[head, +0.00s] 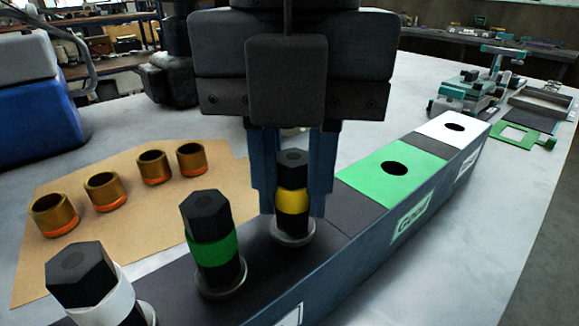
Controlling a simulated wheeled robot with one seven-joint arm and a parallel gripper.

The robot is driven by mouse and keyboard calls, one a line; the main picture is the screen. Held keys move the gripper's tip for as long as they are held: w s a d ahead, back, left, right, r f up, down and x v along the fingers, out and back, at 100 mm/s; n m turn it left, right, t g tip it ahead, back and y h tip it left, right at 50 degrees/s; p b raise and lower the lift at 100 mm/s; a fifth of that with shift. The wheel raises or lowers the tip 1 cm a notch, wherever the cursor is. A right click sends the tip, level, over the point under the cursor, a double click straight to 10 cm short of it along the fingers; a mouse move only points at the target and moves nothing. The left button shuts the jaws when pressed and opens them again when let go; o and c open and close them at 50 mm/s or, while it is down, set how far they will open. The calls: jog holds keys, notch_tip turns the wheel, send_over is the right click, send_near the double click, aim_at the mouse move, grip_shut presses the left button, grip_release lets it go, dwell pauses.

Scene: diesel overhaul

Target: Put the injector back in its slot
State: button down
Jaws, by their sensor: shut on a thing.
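My gripper (293,205) points down, with its blue fingers on either side of a black hex-topped injector with a yellow band (292,200), and is shut on it. This injector is upright at a grey ring on the long dark rack (345,216); I cannot tell how deep it sits. Two more injectors stand upright in the rack to the left, one with a green band (211,247) and one with a white band (115,304). To the right are a green slot plate (378,183) with an empty hole, labelled "Good" on the side, and a white slot plate (436,130) with an empty hole.
Several brass-coloured cups with orange bases (103,192) stand on a brown sheet (190,238) at the left. A blue and grey object (40,115) stands at the far left. Teal-and-grey equipment (478,92) and a green frame (515,136) lie at the right back.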

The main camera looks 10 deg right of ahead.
jog(key=shift+c, duration=2.3)
grip_release()
jog(key=shift+r, duration=0.15)
jog(key=shift+r+p, duration=1.5)
jog(key=shift+r, duration=1.85)
